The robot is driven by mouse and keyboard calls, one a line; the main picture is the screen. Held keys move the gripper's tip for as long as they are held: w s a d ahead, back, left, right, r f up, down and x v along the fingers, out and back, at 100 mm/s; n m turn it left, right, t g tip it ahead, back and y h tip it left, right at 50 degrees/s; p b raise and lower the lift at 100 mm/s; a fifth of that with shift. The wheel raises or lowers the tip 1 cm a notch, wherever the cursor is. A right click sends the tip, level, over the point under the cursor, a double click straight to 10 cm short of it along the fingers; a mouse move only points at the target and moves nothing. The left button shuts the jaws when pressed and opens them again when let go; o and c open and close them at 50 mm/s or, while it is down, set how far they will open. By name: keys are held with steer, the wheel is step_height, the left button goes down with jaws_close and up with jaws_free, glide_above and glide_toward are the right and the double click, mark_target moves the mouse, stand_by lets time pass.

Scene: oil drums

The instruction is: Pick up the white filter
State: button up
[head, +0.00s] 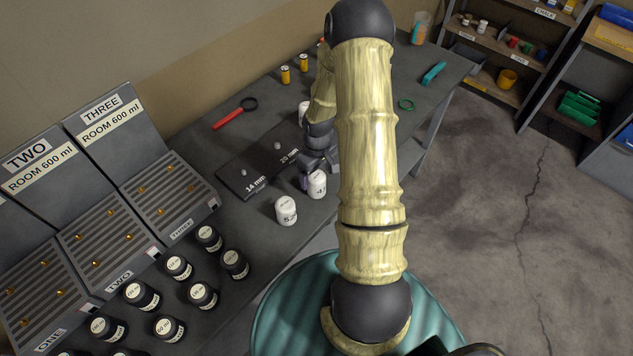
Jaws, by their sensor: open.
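One white cylinder (286,211) stands near the front edge. A second white cylinder (317,184) stands just right of it, right beside my gripper. A third white cylinder (304,110) is farther back, partly hidden by my arm. My gripper (308,180) is open, low over the bench. My arm hides part of it, and I cannot tell whether it touches the second cylinder.
A dark plate (235,181) marked 14 mm and 20 mm lies left of my gripper. Several black jars (202,295) and ridged stands (110,240) fill the bench's left. A red-handled magnifier (235,113) and yellow cylinders (285,75) lie behind. A teal drum (290,310) stands in front.

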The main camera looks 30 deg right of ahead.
mark_target(317, 175)
steer(key=shift+w+d+f+p, duration=0.1)
steer(key=shift+f+p, duration=0.5)
steer(key=shift+f, duration=1.1)
steer(key=shift+c, duration=0.5)
steer(key=c, duration=1.1)
steer(key=shift+r, duration=0.15)
step_height(317, 175, up, 10)
steer(key=b, duration=0.3)
